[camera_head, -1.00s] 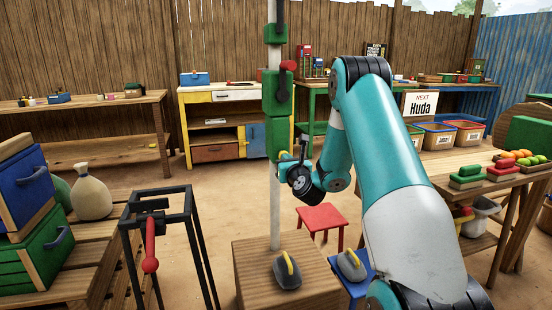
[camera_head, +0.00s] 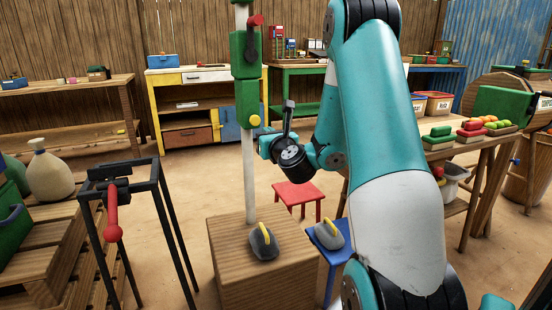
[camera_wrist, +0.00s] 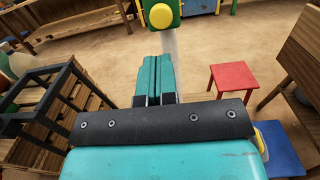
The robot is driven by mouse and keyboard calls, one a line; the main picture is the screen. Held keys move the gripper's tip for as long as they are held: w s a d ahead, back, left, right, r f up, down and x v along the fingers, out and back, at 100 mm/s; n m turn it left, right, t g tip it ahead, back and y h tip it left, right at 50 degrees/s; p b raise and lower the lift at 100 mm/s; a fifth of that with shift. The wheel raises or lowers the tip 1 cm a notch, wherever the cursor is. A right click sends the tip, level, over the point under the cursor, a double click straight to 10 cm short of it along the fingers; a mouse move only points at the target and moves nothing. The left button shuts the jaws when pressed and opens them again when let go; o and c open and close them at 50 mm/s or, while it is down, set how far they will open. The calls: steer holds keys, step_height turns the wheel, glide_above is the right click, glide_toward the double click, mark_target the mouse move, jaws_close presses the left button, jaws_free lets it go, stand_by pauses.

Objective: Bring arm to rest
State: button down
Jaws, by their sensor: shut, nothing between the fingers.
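My teal arm rises at the right of the head view and bends down to my gripper (camera_head: 266,147). The gripper is beside the pole, near the lower end of the green block (camera_head: 247,100) with the yellow knob (camera_head: 255,121). In the wrist view my gripper (camera_wrist: 157,62) shows its two teal fingers pressed together, with nothing between them. The yellow knob (camera_wrist: 161,15) is beyond the fingertips there. Whether the fingers touch the green block cannot be told.
A wooden box (camera_head: 225,262) at the pole's foot bears a grey weight with a yellow handle (camera_head: 263,242). A red stool (camera_head: 298,196) and a blue stool (camera_head: 327,238) stand right of it. A black frame (camera_head: 165,195) with a red lever (camera_head: 112,215) stands left.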

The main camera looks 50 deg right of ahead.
steer(key=b+v, duration=0.2)
steer(key=v, duration=0.3)
steer(key=shift+b, duration=0.3)
steer(key=shift+r, duration=0.1)
